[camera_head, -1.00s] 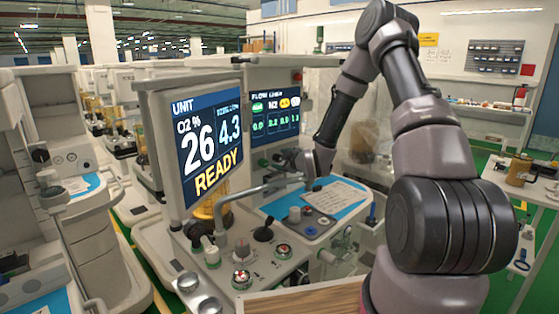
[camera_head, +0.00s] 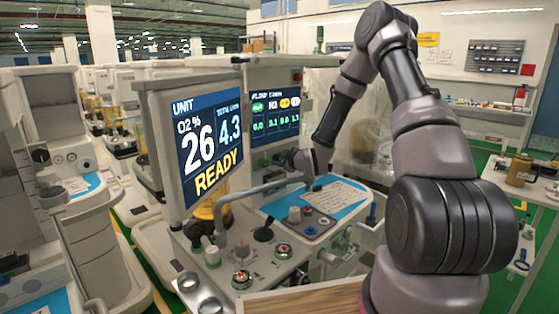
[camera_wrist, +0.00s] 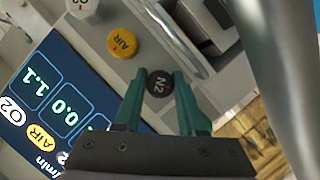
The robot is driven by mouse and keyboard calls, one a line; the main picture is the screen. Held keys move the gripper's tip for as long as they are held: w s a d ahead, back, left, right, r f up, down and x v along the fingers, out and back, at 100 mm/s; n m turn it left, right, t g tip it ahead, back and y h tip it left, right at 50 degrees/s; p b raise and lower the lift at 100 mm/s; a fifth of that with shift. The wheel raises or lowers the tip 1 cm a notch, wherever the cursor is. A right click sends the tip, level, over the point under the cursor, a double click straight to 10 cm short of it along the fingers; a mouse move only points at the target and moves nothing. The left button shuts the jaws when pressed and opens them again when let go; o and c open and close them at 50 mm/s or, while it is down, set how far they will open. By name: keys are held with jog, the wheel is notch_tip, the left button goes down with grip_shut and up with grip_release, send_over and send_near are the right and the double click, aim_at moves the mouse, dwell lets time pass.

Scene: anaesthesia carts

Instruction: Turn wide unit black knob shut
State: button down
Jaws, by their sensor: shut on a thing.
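The black knob (camera_wrist: 158,84) is marked N2 and shows in the wrist view between my green fingertips. My gripper (camera_wrist: 160,78) is shut on it, one finger on each side. The N2 lettering stands tilted. In the head view my gripper (camera_head: 301,161) is small and dark in front of the unit below the flow screen (camera_head: 274,115), and the black knob cannot be made out there. The flow screen also shows in the wrist view (camera_wrist: 55,100), with 1.1 and 0.0 readable.
A yellow AIR knob (camera_wrist: 122,43) and a white knob (camera_wrist: 82,6) sit beside the black one. A grey bent tube (camera_head: 262,187) runs just below my gripper in the head view. The big UNIT screen (camera_head: 211,145) stands to the left, reading READY.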

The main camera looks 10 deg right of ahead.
jog(key=m+g+y, duration=0.1)
jog(key=m, duration=0.2)
jog(key=shift+d, duration=0.1)
jog(key=m+g+y, duration=0.2)
jog(key=m, duration=0.1)
jog(key=shift+m+y, duration=0.3)
jog(key=shift+m, duration=0.1)
jog(key=m+g+y, duration=0.1)
jog(key=m, duration=0.2)
jog(key=shift+y, duration=0.4)
jog(key=shift+m+g+y, duration=0.3)
jog(key=shift+m+y, duration=0.8)
jog(key=shift+m, duration=0.8)
jog(key=c, duration=0.5)
grip_release()
jog(key=v, duration=1)
jog(key=shift+s+d, duration=0.2)
jog(key=shift+d, duration=0.15)
